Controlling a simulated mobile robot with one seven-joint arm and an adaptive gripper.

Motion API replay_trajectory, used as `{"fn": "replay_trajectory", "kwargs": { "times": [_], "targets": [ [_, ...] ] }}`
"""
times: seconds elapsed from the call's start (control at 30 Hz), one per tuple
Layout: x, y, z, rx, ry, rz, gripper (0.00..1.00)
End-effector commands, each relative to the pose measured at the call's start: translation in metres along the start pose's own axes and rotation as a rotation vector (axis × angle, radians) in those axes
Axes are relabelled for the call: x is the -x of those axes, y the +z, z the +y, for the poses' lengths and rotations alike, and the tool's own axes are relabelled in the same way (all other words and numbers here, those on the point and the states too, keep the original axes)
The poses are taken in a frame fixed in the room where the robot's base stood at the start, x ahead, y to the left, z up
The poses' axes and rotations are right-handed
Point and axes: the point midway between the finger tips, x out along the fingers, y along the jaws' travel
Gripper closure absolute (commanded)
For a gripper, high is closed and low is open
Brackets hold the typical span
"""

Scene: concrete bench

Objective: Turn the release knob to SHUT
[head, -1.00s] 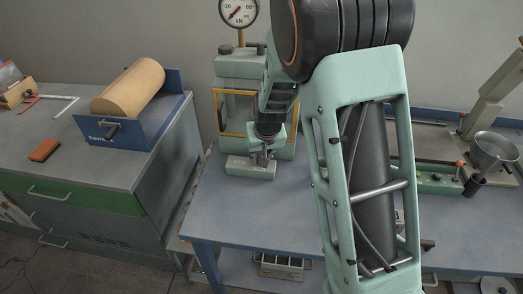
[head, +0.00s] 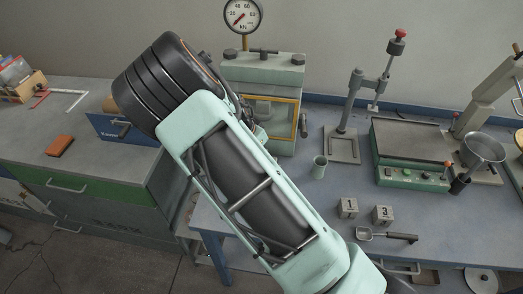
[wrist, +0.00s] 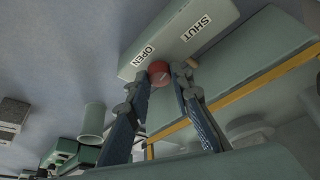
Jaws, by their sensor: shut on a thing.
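The release knob (wrist: 159,72) is a red round knob on the pale green base block (wrist: 185,38) of the press, seen in the wrist view. The word OPEN is printed on the block to the knob's left and SHUT to its upper right. My gripper (wrist: 160,77) has one finger on each side of the knob and is shut on it. I cannot tell which label the knob points to. In the head view the press (head: 262,72) stands at the back with its gauge (head: 243,15) on top.
Two numbered cubes (head: 348,207) and a scoop (head: 388,236) lie nearer the front. Bare bench shows around the cup.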

Motion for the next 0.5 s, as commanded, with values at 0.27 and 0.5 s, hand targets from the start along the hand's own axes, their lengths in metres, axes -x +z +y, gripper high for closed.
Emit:
{"fn": "replay_trajectory", "kwargs": {
  "times": [0.27,0.5],
  "targets": [
    [-0.0004,0.0008,-0.0018,-0.146,0.061,-0.001,1.00],
    [-0.0005,0.0008,-0.0020,-0.207,0.086,-0.002,1.00]
  ]
}}
